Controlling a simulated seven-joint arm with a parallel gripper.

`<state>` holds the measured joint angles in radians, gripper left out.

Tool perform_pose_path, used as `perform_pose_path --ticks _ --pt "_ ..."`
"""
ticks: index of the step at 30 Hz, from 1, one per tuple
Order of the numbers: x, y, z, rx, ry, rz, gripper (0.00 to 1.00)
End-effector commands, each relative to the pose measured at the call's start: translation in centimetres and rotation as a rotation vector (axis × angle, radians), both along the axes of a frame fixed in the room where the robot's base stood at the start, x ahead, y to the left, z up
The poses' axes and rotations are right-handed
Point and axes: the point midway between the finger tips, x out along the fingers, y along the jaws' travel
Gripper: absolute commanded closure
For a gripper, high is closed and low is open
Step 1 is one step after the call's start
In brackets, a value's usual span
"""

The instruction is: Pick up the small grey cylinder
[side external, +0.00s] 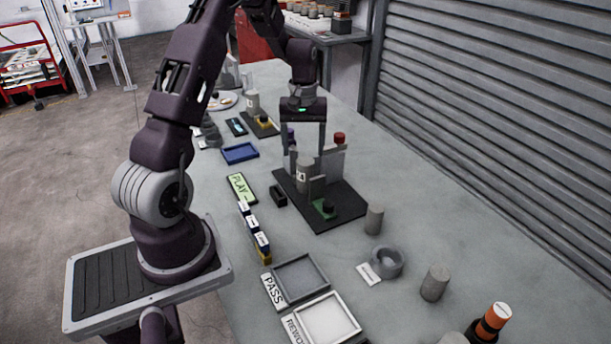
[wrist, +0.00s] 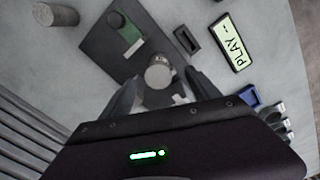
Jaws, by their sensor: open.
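A small grey cylinder (side external: 374,218) stands upright on the table, just right of the black board; a grey cylinder (wrist: 55,15) shows at the top left in the wrist view. A similar, slightly larger grey cylinder (side external: 434,282) stands nearer the front. A third, labelled grey cylinder (side external: 304,177) stands on the black board. I cannot tell by name alone which one the task means. My gripper (side external: 303,150) points down over the far part of the board. It is open and empty, with the labelled cylinder (wrist: 158,75) showing near its fingertips (wrist: 160,86) in the wrist view.
The black board (side external: 343,212) also bears upright grey plates and a green block (side external: 323,209). A tape roll (side external: 387,261), an orange-banded cylinder (side external: 494,318) and PASS (side external: 318,289) and REWORK (side external: 305,330) trays lie nearer.

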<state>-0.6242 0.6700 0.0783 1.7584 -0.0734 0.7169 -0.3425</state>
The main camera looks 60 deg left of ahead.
Motion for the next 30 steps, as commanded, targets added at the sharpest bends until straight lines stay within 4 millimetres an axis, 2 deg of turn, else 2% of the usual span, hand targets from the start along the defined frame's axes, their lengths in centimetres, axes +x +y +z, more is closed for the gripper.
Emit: perform_pose_path --ticks 3,8,15,23,30 --pt "0.0 0.0 -2.5 -0.002 0.002 0.000 0.29" --pt "0.2 0.1 -4.5 -0.002 0.001 -0.001 0.29" --pt "0.9 0.6 -8.6 -0.001 0.000 -0.003 0.29" --pt "0.9 0.6 -9.0 0.000 -0.001 -0.004 0.29" --pt "0.9 0.6 -9.0 0.000 -0.001 -0.004 0.76"
